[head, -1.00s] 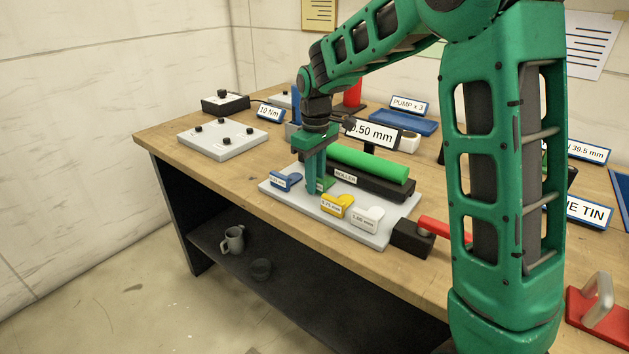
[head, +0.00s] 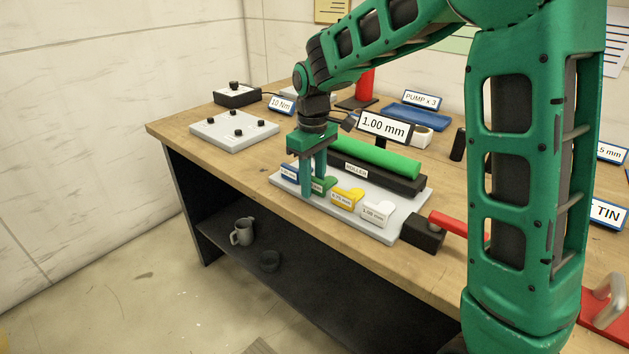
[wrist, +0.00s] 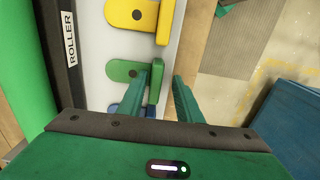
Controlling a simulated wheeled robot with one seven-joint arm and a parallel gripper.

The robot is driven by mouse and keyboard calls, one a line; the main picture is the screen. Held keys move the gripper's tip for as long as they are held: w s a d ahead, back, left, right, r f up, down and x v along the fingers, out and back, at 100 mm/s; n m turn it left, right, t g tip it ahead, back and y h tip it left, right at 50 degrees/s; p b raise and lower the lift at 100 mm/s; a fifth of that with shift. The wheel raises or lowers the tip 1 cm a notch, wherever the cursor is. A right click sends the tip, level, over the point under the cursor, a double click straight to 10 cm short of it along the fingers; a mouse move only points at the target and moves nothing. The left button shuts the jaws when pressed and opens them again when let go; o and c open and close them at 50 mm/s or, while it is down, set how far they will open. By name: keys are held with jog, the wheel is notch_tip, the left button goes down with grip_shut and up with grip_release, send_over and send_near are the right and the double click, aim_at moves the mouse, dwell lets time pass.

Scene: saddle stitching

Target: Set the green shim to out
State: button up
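The green shim (head: 326,184) lies on the grey plate in front of the roller, between the blue shim (head: 289,172) and the yellow shim (head: 347,196). In the wrist view the green shim (wrist: 125,70) shows its flat pad and raised tab. My gripper (head: 312,186) is low at the green shim, fingers apart. In the wrist view my gripper (wrist: 165,88) has the tab between its fingers, with a clear gap to the right finger. Whether the left finger touches the tab I cannot tell. A white shim (head: 376,211) lies at the right. The display (head: 384,126) reads 1.00 mm.
The green roller (head: 375,157) stands close behind the shims. A black block with a red lever (head: 455,228) is at the right of the plate. A grey knob panel (head: 234,132) is at the left. The bench's front edge is close to the plate.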

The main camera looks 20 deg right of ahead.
aim_at(314, 179)
jog(key=shift+d, duration=0.2)
jog(key=shift+w, duration=0.1)
jog(key=shift+r, duration=0.2)
notch_tip(314, 179, up, 10)
jog(key=shift+r, duration=0.15)
dwell(0.4)
